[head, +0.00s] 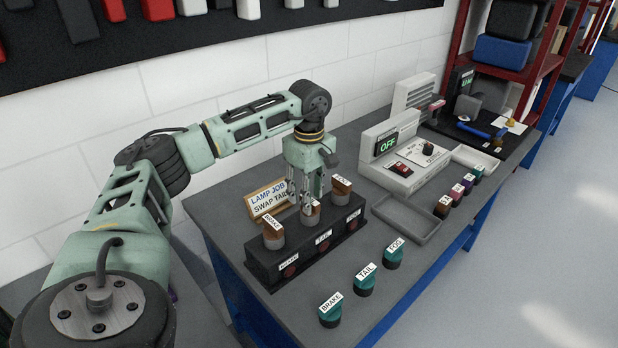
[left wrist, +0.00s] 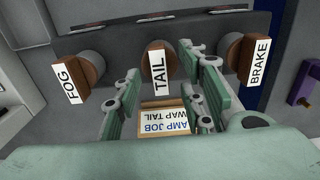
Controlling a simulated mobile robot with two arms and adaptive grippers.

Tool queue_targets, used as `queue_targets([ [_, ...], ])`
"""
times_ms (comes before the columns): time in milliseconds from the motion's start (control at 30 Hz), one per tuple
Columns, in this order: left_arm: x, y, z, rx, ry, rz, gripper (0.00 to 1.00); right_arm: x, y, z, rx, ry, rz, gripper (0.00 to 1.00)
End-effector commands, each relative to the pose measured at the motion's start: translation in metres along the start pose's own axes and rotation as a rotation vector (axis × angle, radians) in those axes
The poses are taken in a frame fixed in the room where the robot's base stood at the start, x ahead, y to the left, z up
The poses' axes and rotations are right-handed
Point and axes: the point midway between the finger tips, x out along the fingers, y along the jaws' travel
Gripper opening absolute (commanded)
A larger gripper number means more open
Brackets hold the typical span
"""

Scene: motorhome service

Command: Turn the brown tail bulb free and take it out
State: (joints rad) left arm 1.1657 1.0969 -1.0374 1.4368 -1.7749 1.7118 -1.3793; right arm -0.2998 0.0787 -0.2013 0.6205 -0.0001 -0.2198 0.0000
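The brown tail bulb (head: 311,213) stands in the middle socket of a black lamp block (head: 262,262), between the brake bulb (head: 273,234) and the fog bulb (head: 340,191). In the left wrist view the tail bulb (left wrist: 158,68) has a white TAIL label on its end. My left gripper (head: 308,203) points down over this bulb. In the left wrist view its fingers (left wrist: 165,92) are spread to both sides of the bulb's line, with gaps visible. Contact with the bulb cannot be made out. My right gripper is not in view.
A sign reading LAMP JOB SWAP TAIL (head: 268,197) stands behind the block. Teal labelled bulbs, including a TAIL one (head: 365,281), stand in front. An empty grey tray (head: 405,218) and a tester reading OFF (head: 388,143) are to the right.

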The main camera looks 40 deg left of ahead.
Motion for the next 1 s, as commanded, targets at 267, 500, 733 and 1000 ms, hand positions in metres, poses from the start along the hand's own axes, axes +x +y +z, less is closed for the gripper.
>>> queue_targets([
  [267,0.0075,-0.0001,-0.0001,0.0,0.0,0.001,0.38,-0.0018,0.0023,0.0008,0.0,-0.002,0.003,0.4],
  [500,0.0072,-0.0001,0.0,0.0,0.0,0.001,0.25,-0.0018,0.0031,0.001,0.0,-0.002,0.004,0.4],
  [733,0.007,0.0,0.0002,0.0,0.0,0.001,0.05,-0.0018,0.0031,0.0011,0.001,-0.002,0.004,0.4],
  [1000,0.0068,0.0002,0.0003,0.0,-0.001,0.001,0.07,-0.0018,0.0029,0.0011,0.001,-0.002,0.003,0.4],
])
